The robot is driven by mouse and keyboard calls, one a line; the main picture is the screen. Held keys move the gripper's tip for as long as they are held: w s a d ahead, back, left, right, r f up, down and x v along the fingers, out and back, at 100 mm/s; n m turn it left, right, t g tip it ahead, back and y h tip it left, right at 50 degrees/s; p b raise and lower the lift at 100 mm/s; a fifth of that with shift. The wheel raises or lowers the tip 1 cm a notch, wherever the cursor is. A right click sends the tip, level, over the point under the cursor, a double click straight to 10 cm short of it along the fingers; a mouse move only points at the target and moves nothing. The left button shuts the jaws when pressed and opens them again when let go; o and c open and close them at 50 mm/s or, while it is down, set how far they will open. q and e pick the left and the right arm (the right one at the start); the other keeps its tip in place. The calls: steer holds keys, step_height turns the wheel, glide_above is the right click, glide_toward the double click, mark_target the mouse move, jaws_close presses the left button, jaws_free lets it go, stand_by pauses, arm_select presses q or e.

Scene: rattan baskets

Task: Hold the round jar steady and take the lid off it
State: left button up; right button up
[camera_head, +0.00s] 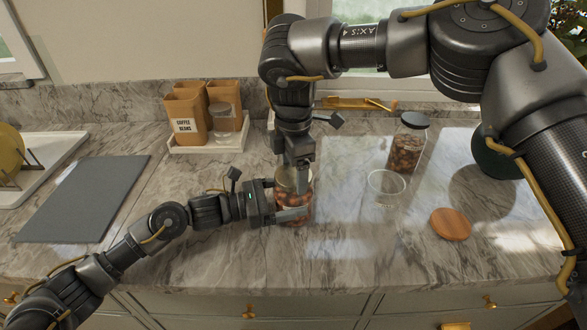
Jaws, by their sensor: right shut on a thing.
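The round jar (304,203) is clear glass with brown nuts or similar inside, and it stands upright on the marble counter near the middle. My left gripper (288,205) reaches in from the left, with one finger across the jar's front. Its other finger is mostly hidden, so I cannot tell whether it grips the glass. My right gripper (302,180) points down from above and is shut on the jar's lid at the top. The lid is mostly hidden by the fingers, and I cannot tell whether it is still seated on the rim.
A taller dark-lidded jar (408,148), an empty glass (386,190) and a round wooden disc (450,224) stand to the right. A tray (178,147) with brown canisters (187,113) is behind left. A grey mat (82,198) lies left. The front centre-right counter is clear.

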arm_select(q)
steer(key=shift+r, duration=0.1)
arm_select(e)
steer(key=n, duration=0.7)
steer(key=shift+n, duration=0.4)
steer(key=n, duration=0.5)
steer(key=shift+w, duration=0.1)
steer(key=n, duration=0.2)
steer(key=shift+r+n, duration=0.1)
steer(key=shift+n, duration=0.3)
steer(key=n, duration=0.7)
steer(key=shift+n, duration=0.4)
arm_select(q)
steer(key=shift+s, duration=0.1)
arm_select(e)
steer(key=n, duration=0.6)
steer(key=shift+n, duration=0.4)
steer(key=shift+r, duration=0.25)
steer(key=shift+a+r, duration=0.1)
steer(key=shift+r, duration=0.75)
